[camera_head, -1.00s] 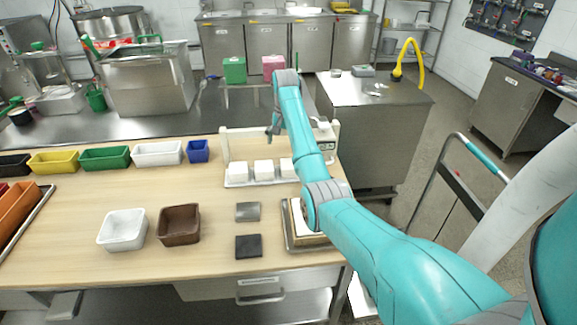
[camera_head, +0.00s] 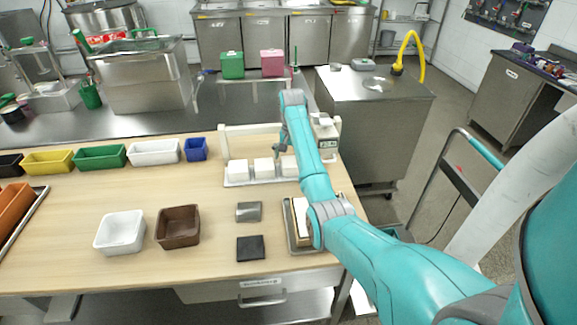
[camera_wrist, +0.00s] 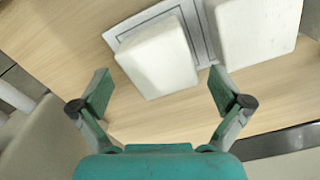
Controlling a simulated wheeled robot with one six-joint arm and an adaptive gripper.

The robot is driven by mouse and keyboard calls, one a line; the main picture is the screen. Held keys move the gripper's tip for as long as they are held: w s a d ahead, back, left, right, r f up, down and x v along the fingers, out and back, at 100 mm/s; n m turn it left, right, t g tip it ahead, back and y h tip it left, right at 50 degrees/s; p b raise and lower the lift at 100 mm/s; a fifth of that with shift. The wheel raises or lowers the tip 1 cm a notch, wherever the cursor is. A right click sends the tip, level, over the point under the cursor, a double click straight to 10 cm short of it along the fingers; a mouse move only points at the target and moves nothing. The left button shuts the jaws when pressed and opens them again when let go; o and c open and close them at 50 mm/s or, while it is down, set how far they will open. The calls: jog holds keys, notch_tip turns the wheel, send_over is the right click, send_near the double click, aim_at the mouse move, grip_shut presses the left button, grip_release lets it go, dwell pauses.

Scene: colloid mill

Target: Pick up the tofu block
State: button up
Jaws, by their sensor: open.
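Several white tofu blocks stand in a row on a light tray (camera_head: 228,184) on the wooden table. In the head view I see the left block (camera_head: 238,169), the middle block (camera_head: 264,167) and the right block (camera_head: 289,165), which my arm partly covers. My gripper (camera_head: 279,152) is at the row, near the middle and right blocks. In the wrist view my gripper (camera_wrist: 160,92) is open, with its green pads apart. One tofu block (camera_wrist: 158,58) lies ahead between the fingertips, and nothing is held. A second block (camera_wrist: 257,32) sits to its right, outside the fingers.
A white frame (camera_head: 224,143) stands around the tray's back. A small scale-like device (camera_head: 327,140) is right of it. A white bin (camera_head: 120,232), a brown bin (camera_head: 178,226), a metal block (camera_head: 248,211) and a dark pad (camera_head: 250,248) lie in front. A framed tray (camera_head: 292,245) is under my arm.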

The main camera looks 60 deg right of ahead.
notch_tip(320, 180, down, 2)
jog(key=shift+f, duration=0.1)
jog(key=c, duration=0.7)
jog(key=shift+c, duration=0.2)
